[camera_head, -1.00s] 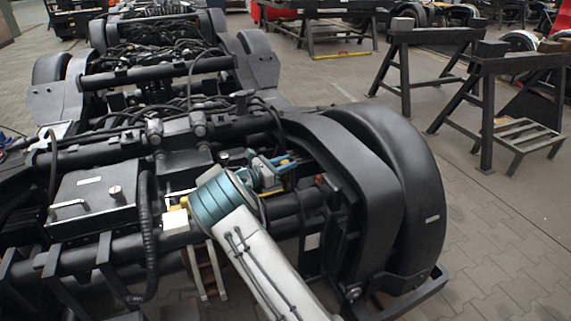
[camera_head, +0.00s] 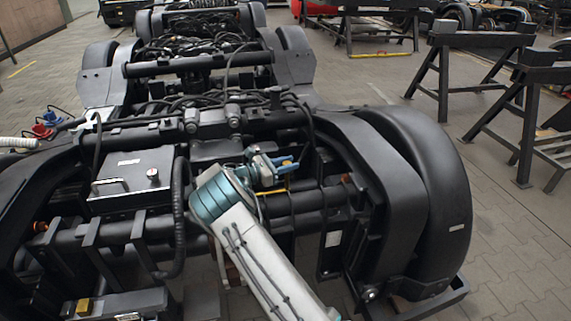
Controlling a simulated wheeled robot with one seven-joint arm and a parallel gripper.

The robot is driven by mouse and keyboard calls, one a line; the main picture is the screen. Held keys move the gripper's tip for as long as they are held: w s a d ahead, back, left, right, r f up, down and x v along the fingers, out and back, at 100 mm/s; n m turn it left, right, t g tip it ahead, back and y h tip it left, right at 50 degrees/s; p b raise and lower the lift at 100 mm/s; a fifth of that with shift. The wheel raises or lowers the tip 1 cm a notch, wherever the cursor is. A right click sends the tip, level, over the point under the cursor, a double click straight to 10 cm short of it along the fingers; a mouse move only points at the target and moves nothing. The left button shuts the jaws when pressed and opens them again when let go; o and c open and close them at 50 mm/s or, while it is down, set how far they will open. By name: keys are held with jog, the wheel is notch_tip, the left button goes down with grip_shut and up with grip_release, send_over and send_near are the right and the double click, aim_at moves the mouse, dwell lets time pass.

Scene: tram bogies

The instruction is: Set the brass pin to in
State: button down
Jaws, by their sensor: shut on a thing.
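My arm reaches from the bottom edge over the near bogie (camera_head: 395,200). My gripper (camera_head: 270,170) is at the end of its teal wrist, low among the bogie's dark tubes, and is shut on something. Its fingertips and what they hold are small and partly hidden. A thin yellow strip (camera_head: 272,192) shows just below it, beside the wrist; I cannot tell whether this is the brass pin. A blue piece (camera_head: 285,162) shows at the gripper's right side.
A dark box with a handle (camera_head: 130,180) sits left of my arm. Cables and cross tubes surround the gripper. A large curved wheel guard (camera_head: 440,180) stands to the right. Trestles (camera_head: 465,75) stand on the open paved floor at the right. Red and blue connectors (camera_head: 45,125) are at the left.

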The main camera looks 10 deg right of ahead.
jog(key=c, duration=1.1)
grip_release()
jog(key=r, duration=0.1)
jog(key=r+p, duration=0.1)
jog(key=r, duration=0.3)
jog(key=shift+s+d+p, duration=0.2)
jog(key=shift+d+p, duration=0.1)
jog(key=shift+d, duration=0.05)
jog(key=s+d+r+p, duration=0.2)
jog(key=s+d+r, duration=0.4)
jog(key=d, duration=0.3)
